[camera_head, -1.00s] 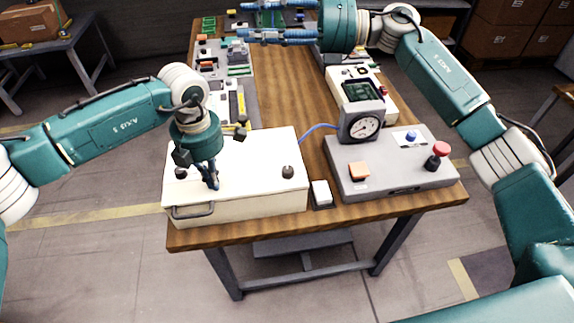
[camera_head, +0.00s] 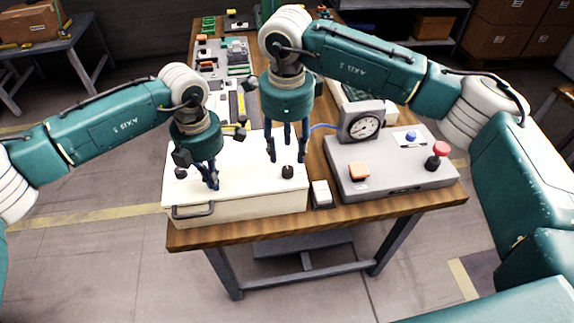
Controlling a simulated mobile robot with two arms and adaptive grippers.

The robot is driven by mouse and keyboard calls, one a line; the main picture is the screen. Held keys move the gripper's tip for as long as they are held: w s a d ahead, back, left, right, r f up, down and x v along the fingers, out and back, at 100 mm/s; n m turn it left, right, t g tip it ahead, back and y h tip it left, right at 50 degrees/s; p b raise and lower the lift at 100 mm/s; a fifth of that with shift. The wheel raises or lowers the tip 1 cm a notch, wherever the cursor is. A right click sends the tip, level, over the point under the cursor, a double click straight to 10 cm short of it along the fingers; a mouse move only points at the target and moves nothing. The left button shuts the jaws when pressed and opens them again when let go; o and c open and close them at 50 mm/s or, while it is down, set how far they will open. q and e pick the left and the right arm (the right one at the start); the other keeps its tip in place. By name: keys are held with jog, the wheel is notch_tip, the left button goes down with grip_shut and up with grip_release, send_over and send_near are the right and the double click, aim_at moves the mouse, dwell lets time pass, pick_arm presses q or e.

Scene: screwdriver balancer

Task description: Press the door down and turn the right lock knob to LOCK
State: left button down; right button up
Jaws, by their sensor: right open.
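The white box with its flat door on top (camera_head: 240,190) sits at the front left of the wooden table, a grey handle (camera_head: 192,211) on its front. The right lock knob (camera_head: 288,172), small and black, stands on the door's right part. Another dark knob (camera_head: 181,173) shows at the door's left edge. My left gripper (camera_head: 214,187) points down with its fingertips at the door's left half; its finger opening is unclear. My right gripper (camera_head: 287,160) is open, fingers pointing down just above and behind the right knob. Any lock markings are too small to read.
A grey control box (camera_head: 390,180) with a gauge (camera_head: 364,127), an orange button (camera_head: 359,171) and a red button (camera_head: 441,149) stands to the right. A small white-topped switch (camera_head: 321,192) lies between the boxes. Electronics (camera_head: 215,65) line the table behind.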

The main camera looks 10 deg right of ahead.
aim_at(287, 170)
jog(key=f, duration=0.7)
jog(key=shift+w+f, duration=0.2)
jog(key=shift+f, duration=0.05)
grip_shut()
